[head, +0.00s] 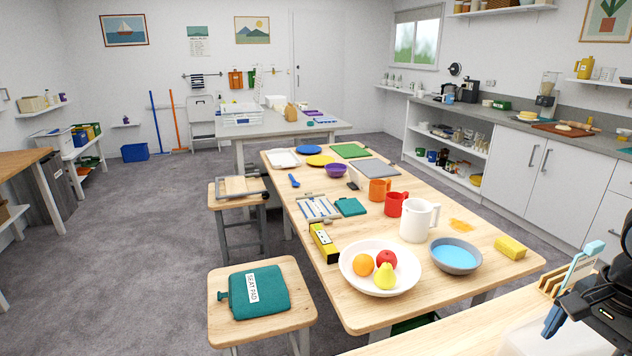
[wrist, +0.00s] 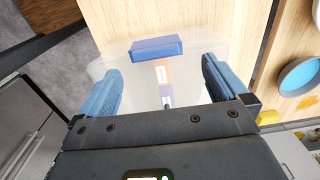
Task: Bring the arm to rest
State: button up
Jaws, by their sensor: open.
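My gripper (head: 590,312) is at the lower right edge of the head view, partly cut off by the frame. In the wrist view my gripper (wrist: 159,70) has its two blue-padded fingers wide apart. A translucent box with a blue latch (wrist: 157,48) lies beyond and between the fingers on a wooden surface. Nothing is visibly clamped. I cannot tell whether the fingers touch the box. In the head view a pale translucent box (head: 540,341) shows below the gripper, cut off by the bottom edge.
A wooden table (head: 325,292) ahead holds a fruit bowl (head: 352,279), a white pitcher (head: 415,222), a blue-filled bowl (head: 456,254) and a yellow block (head: 510,247). A pale blue upright item (head: 578,266) stands close to the gripper. Stools stand left; grey floor (head: 140,240) is open there.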

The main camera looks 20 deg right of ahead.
jog(key=w+a+r+n+t+y, duration=0.2)
jog(key=w+a+n+t, duration=0.15)
jog(key=w+a, duration=0.65)
jog(key=w+a+r+n+t+y, duration=0.1)
jog(key=w+a+r+t, duration=0.3)
jog(key=a, duration=0.3)
jog(key=w+a+r+t+y, duration=0.2)
jog(key=w+a+r+t, duration=0.2)
jog(key=a, duration=0.3)
jog(key=w+a+r+n+t+y, duration=0.1)
jog(key=w+a+r+t, duration=0.35)
jog(key=a, duration=0.25)
jog(key=s+a+f+n+h+b, duration=0.1)
jog(key=s+f+h, duration=0.2)
jog(key=s+f, duration=0.6)
jog(key=s+a+f+n+h, duration=0.1)
jog(key=s+f+h, duration=0.3)
jog(key=s+f, duration=0.55)
jog(key=s+d+r+n, duration=0.1)
jog(key=s+n, duration=0.4)
jog(key=s, duration=0.5)
jog(key=s+d+r+n+g+y, duration=0.1)
jog(key=s+d+n, duration=0.3)
jog(key=s, duration=0.6)
jog(key=shift+d+n, duration=0.35)
jog(key=shift+n, duration=0.7)
jog(key=shift+c, duration=0.2)
